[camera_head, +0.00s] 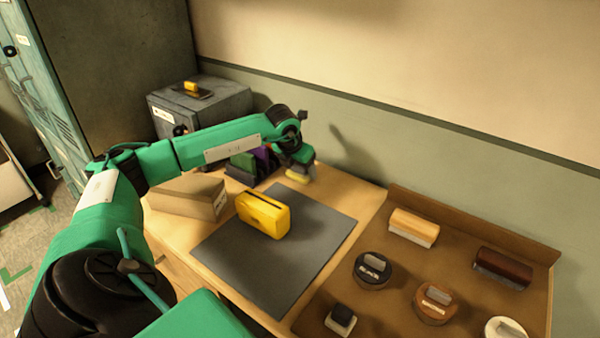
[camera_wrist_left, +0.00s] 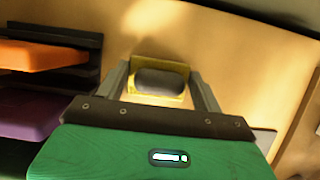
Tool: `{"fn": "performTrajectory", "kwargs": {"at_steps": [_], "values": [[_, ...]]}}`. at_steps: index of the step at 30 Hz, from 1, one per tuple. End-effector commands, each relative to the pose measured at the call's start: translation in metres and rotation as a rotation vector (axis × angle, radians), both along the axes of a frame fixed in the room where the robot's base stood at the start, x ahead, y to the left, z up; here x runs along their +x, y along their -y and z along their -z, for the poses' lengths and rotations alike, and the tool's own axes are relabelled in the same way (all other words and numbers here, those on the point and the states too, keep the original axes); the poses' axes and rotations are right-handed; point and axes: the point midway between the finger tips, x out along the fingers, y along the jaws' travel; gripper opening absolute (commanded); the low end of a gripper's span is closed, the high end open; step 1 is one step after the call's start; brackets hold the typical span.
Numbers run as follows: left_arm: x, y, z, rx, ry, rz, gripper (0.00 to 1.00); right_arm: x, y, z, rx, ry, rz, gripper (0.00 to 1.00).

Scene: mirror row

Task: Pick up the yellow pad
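The yellow pad (camera_head: 298,176) is at the back of the wooden table, near the wall, below my left gripper (camera_head: 300,160). In the left wrist view the yellow pad (camera_wrist_left: 158,98) has a rounded dark grey grip on top. My left gripper's two fingers (camera_wrist_left: 162,85) stand apart, one on each side of the pad, with small gaps seeming to show beside the grip. The gripper looks open around it. Whether the fingers touch the pad is hard to tell in the head view. My right gripper is not in view.
A dark rack (camera_wrist_left: 85,60) with coloured pads stands close to the left gripper. A yellow box (camera_head: 263,213) sits on a grey mat (camera_head: 290,262), beside a cardboard box (camera_head: 187,196). A brown tray (camera_head: 385,285) at right holds several handled blocks. The wall is close behind.

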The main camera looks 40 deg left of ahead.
Motion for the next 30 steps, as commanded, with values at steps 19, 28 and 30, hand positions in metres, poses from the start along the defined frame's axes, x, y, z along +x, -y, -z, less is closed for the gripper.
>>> {"fn": "performTrajectory", "kwargs": {"at_steps": [19,28,30], "values": [[0.001,0.0,-0.022,0.0,0.004,0.0,0.45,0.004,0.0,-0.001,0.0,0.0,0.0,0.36],[0.001,0.0,-0.093,-0.001,0.007,-0.001,0.45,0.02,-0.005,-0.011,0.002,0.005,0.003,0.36],[0.001,0.0,-0.113,0.0,0.007,0.0,0.45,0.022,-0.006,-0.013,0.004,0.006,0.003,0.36]]}}
